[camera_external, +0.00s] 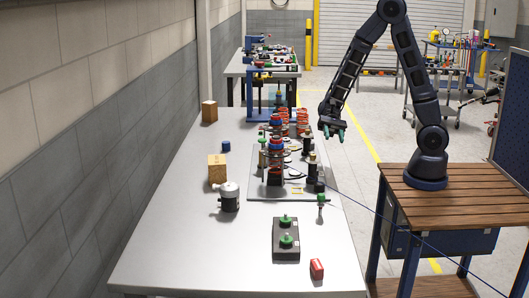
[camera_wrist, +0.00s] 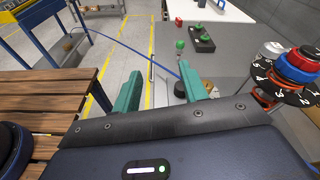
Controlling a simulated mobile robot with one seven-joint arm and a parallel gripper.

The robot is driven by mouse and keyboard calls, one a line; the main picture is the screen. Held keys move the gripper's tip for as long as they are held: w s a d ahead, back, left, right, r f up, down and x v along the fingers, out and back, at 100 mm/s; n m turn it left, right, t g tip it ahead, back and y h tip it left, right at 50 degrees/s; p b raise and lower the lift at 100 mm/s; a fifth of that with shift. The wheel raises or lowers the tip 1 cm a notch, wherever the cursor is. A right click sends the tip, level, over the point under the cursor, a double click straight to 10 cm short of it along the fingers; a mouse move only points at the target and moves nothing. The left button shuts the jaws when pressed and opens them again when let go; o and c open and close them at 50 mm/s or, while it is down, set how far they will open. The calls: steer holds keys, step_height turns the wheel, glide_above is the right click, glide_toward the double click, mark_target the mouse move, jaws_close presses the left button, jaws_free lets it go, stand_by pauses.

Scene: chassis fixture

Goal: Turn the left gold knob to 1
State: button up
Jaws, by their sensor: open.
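My gripper (camera_external: 333,129) is open and empty, its green fingers pointing down beside the right edge of the long table. It also shows in the wrist view (camera_wrist: 160,86), with floor and table edge between its fingers. The chassis fixture is a grey plate (camera_external: 260,212) on the table bearing several stacked knobs and parts. In the wrist view a white-numbered black dial (camera_wrist: 268,83) with a red and blue knob (camera_wrist: 298,64) sits right of the fingers, apart from them.
The long grey table (camera_external: 155,246) holds a black box with green buttons (camera_external: 286,240), a red block (camera_external: 316,268), a silver motor-like part (camera_external: 229,197) and a cardboard box (camera_external: 217,170). A blue cable (camera_wrist: 112,38) crosses the wrist view. The table's front left is clear.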

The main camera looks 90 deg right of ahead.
mark_target(314, 154)
steer(key=w+d+f+m+t, duration=0.1)
steer(key=w+f+m, duration=0.1)
steer(key=w+d+f+m+t+y, duration=0.1)
steer(key=f+t, duration=0.1)
steer(key=w+d+f+m+t, duration=0.1)
steer(key=w+m+t, duration=0.1)
steer(key=shift+w+d+f+m+y, duration=0.3)
steer(key=shift+d+f+y, duration=0.1)
steer(key=x, duration=1)
steer(key=shift+w+a, duration=0.15)
steer(key=shift+a, duration=0.2)
steer(key=shift+c, duration=0.2)
jaws_close()
